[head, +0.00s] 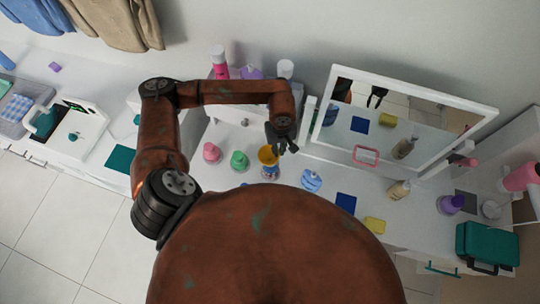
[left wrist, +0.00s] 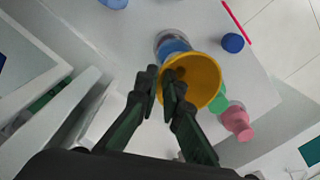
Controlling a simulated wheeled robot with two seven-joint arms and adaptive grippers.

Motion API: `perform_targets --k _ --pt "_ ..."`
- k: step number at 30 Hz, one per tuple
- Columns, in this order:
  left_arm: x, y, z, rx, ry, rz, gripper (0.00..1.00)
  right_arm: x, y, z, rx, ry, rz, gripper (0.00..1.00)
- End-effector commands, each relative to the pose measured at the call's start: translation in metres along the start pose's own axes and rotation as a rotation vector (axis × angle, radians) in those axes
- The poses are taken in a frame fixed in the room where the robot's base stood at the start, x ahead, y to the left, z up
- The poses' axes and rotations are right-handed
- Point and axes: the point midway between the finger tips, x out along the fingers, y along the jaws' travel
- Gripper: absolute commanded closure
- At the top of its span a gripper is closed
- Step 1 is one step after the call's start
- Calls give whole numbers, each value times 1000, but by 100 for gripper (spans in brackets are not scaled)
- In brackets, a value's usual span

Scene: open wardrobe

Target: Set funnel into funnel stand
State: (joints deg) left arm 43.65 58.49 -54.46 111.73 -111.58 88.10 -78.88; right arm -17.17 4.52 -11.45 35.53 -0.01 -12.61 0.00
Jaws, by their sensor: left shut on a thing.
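My left gripper (head: 282,146) reaches over the white counter and is shut on the rim of a yellow-orange funnel (head: 267,156). In the left wrist view the fingers (left wrist: 162,84) pinch the funnel's near left wall (left wrist: 207,70), and its wide mouth faces the camera. A blue item with a pale round part (head: 270,173) shows just below the funnel in the head view; it also shows beside the rim in the left wrist view (left wrist: 172,45). It looks like the stand. The funnel hides part of it, so I cannot tell whether they touch. My right gripper is out of view.
Pink (head: 212,153) and green (head: 239,160) bottles stand left of the funnel. A blue-striped round item (head: 311,180) is to its right. A framed mirror (head: 486,118) stands behind on the right. A teal case (head: 487,243) sits at the far right.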

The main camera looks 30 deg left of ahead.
Motion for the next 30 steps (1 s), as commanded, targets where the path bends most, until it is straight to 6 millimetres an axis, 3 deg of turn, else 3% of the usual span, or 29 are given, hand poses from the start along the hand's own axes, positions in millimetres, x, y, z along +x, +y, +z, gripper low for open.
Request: perform_targets --k 30 --pt "-20 2 0 1 2 7 100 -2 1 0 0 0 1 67"
